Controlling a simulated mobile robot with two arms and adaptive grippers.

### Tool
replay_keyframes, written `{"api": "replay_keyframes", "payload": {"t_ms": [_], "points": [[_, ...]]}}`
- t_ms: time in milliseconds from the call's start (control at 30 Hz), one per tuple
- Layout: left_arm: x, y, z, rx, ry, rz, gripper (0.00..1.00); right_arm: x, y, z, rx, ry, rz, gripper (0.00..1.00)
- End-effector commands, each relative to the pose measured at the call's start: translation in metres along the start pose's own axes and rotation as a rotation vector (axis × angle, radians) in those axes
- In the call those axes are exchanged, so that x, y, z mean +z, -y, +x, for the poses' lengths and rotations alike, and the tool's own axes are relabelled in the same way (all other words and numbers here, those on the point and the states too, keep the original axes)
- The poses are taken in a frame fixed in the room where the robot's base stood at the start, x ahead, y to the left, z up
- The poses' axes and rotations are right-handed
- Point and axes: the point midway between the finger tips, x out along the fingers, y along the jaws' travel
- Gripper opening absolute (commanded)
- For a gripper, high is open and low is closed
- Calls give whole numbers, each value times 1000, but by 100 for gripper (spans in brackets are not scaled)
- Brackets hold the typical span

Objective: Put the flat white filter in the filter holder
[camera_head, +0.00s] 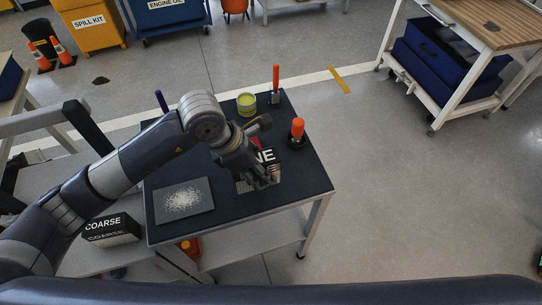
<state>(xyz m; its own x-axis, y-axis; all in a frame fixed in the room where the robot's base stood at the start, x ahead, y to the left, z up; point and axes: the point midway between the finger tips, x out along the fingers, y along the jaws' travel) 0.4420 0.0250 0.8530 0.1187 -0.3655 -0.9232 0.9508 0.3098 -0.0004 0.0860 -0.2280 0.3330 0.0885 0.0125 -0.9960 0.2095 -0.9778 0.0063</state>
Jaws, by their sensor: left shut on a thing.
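My left gripper (262,181) reaches over the dark-topped table (225,222) and points down at its middle. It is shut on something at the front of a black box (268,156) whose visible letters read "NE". Fingers and wrist cover much of this spot, and I cannot make out the held thing. I cannot clearly pick out the flat white filter or the filter holder. A flat grey plate (203,208) with white grains lies left of the gripper. My right gripper is out of view.
On the table stand a yellow-green round container (246,104), an orange-handled tool (276,82) and an orange-topped item (297,131). A "COARSE" box (108,230) sits on the lower grey surface at left. Open floor lies right of the table, before a wooden-topped bench (500,22).

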Motion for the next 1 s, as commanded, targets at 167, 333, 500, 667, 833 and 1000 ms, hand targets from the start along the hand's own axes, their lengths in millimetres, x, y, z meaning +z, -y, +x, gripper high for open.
{"api": "replay_keyframes", "payload": {"t_ms": [167, 333, 500, 667, 833, 1000], "points": [[23, -25, 10, -1, 1, -1, 8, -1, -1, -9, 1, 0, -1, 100], [35, -40, 18, 1, 1, 0, 8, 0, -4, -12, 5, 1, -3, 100], [36, -43, 24, -1, -1, 0, 8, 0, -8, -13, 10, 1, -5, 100], [27, -41, 42, -5, -2, -2, 8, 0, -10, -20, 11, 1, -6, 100], [23, -42, 54, 0, 1, 1, 8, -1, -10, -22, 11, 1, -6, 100], [23, -43, 54, 0, 1, 1, 8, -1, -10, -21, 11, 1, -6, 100]]}}
